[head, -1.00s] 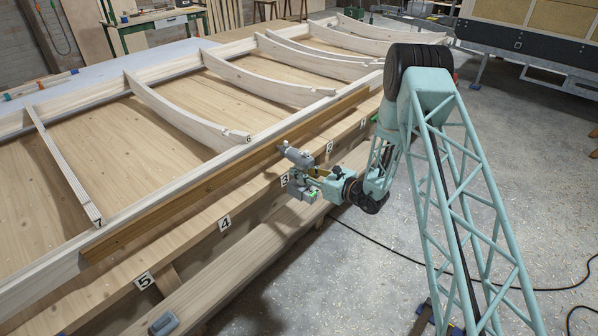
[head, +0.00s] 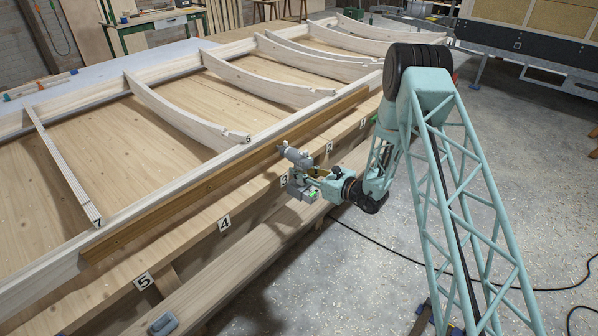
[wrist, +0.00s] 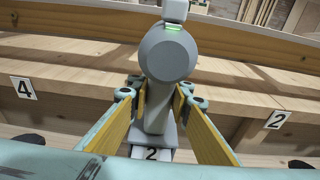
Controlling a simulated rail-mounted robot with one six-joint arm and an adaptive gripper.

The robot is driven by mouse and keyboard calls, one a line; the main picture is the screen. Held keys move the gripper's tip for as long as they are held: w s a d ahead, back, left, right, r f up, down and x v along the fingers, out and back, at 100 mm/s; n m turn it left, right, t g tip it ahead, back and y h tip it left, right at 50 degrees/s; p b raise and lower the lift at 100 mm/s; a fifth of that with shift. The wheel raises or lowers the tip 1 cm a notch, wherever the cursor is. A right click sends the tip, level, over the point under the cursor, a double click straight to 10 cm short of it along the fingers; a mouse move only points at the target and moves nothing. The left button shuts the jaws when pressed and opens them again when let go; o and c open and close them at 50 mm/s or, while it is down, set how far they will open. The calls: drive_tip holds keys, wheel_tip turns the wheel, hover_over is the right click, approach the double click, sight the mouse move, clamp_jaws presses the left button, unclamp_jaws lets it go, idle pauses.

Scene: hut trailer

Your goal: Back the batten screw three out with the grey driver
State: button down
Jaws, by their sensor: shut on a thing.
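The grey driver (head: 298,157) is in my gripper (head: 312,176), its nose toward the brown batten (head: 190,200) near the label 3 (head: 284,181). In the wrist view the driver (wrist: 168,52) points away from me, with a small green light on top. The fingers of my gripper (wrist: 155,98) are shut on its handle from both sides. The driver's grey foot carries a 2. The batten also shows in the wrist view (wrist: 80,22), behind the driver. Screw three is not visible. The driver's body hides its tip, so I cannot tell whether it touches a screw.
Number labels run along the bench edge, such as 4 (head: 224,223) and 5 (head: 144,281). Curved pale ribs (head: 180,115) lie on the bench behind the batten. A lower beam (head: 240,265) runs along the front. A black cable (head: 430,268) lies on the floor.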

drive_tip(key=shift+r, duration=0.1)
idle(0.3)
drive_tip(key=shift+f+v, duration=0.1)
drive_tip(key=shift+v, duration=0.6)
drive_tip(key=shift+f+v, duration=0.15)
drive_tip(key=shift+v, duration=0.55)
drive_tip(key=shift+d, duration=0.15)
drive_tip(key=w+d+b, duration=0.1)
drive_tip(key=w+d, duration=0.2)
drive_tip(key=d, duration=0.4)
drive_tip(key=shift+b, duration=0.35)
drive_tip(key=shift+d, duration=0.1)
drive_tip(key=shift+d, duration=0.1)
